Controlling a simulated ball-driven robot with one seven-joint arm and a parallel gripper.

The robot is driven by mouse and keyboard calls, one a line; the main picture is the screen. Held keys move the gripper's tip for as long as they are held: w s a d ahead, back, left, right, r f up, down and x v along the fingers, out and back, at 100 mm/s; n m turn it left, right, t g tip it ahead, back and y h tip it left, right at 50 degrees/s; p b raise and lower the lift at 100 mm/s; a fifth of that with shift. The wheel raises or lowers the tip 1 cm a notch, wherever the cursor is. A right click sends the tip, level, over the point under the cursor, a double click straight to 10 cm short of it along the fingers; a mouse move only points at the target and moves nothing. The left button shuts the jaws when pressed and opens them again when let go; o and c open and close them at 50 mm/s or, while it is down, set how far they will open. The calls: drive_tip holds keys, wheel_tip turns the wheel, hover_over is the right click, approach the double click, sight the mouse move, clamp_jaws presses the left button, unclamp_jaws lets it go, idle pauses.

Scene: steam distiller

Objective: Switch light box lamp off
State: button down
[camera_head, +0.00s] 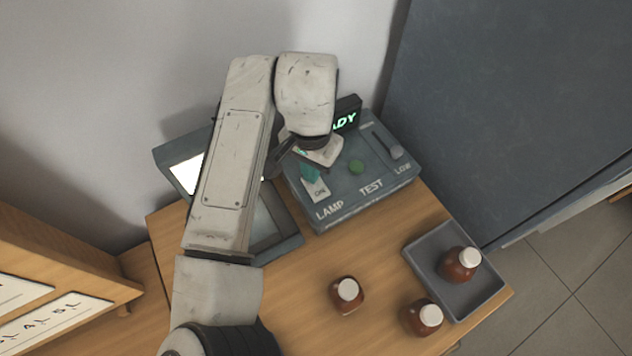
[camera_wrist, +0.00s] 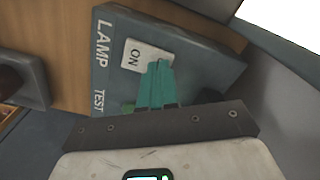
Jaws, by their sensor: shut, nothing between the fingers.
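The grey control box (camera_head: 345,190) stands on the wooden table; it also shows in the wrist view (camera_wrist: 205,58). Its lamp switch (camera_head: 319,190) is a white plate marked ON, above the word LAMP; it also shows in the wrist view (camera_wrist: 138,54). My gripper (camera_head: 310,174) has teal fingers, shut and empty. In the wrist view the fingertips (camera_wrist: 157,68) overlap the switch's edge; I cannot tell whether they touch it. The light box (camera_head: 285,245) is left of the control box, partly hidden by my arm. Its visible panel (camera_head: 186,172) glows white.
A green button (camera_head: 356,167) and a slider lever (camera_head: 396,152) are on the control box. Behind it a display (camera_head: 346,121) shows green letters, partly hidden. Brown bottles (camera_head: 346,295) stand at the table's front, one in a grey tray (camera_head: 485,302). A dark cabinet (camera_head: 510,100) is at right.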

drive_tip(key=shift+f, duration=0.2)
wheel_tip(320, 180, up, 7)
drive_tip(key=p, duration=0.6)
drive_tip(key=shift+r, duration=0.1)
idle(0.9)
